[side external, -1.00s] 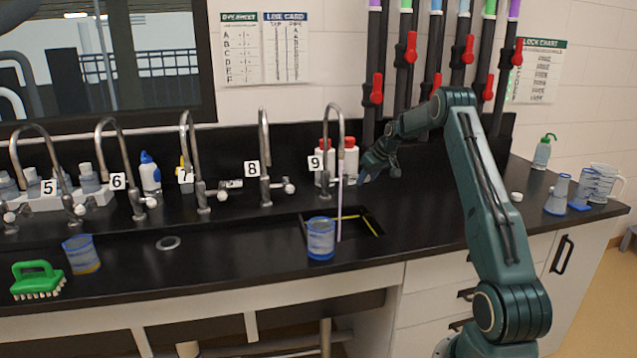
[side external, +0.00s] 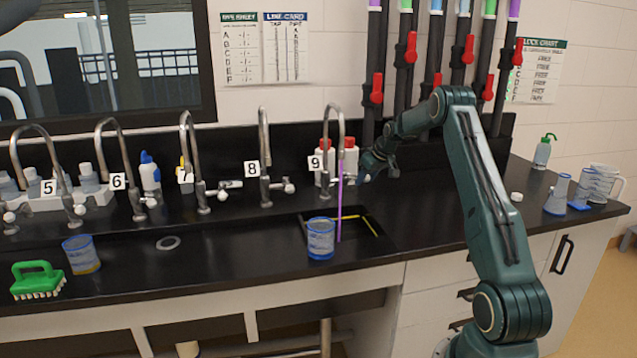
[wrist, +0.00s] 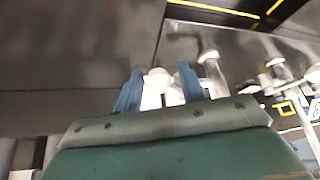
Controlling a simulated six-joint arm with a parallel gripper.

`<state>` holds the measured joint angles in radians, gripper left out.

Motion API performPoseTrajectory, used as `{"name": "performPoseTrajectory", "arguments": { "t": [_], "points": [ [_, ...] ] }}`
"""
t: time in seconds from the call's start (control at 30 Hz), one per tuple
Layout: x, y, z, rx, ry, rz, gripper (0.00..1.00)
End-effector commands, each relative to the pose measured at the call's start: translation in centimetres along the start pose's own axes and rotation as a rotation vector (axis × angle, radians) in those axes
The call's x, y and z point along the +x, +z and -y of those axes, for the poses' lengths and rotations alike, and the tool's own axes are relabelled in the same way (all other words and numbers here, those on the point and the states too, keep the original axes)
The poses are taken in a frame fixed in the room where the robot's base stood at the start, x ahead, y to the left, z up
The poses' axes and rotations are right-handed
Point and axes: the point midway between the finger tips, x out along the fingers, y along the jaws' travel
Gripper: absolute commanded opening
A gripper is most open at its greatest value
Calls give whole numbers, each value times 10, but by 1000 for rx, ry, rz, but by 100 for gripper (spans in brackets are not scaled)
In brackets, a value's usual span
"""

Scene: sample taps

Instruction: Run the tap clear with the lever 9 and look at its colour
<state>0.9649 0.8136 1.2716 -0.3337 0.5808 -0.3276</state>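Tap 9 (side external: 328,130) stands at the right of the row of taps, behind a small sink (side external: 362,215) with a yellow-marked edge. A purple stream (side external: 340,210) runs from its spout down into the sink. My gripper (side external: 366,172) is at the lever, just right of the tap's base. In the wrist view my gripper's two blue fingers (wrist: 157,90) stand apart on either side of the white lever knob (wrist: 157,79). I cannot tell whether they touch it. A blue-rimmed beaker (side external: 320,240) stands at the sink's left front edge, beside the stream.
Tap 8 (side external: 264,150) and other numbered taps stand to the left. Red-capped bottles (side external: 350,158) stand behind tap 9. A second beaker (side external: 82,255) and a green brush (side external: 38,280) are at the left. Glassware (side external: 590,185) stands at the right. Vertical pipes with red valve handles (side external: 376,90) rise behind.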

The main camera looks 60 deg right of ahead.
Motion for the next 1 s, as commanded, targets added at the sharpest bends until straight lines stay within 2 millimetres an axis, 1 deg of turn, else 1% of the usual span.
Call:
{"name": "performPoseTrajectory", "arguments": {
  "t": [0.7, 1.0],
  "points": [
    [0, 0, 65, -2, -1, 0, 40],
    [0, 0, 58, 0, 1, -1, 40]
  ]
}}
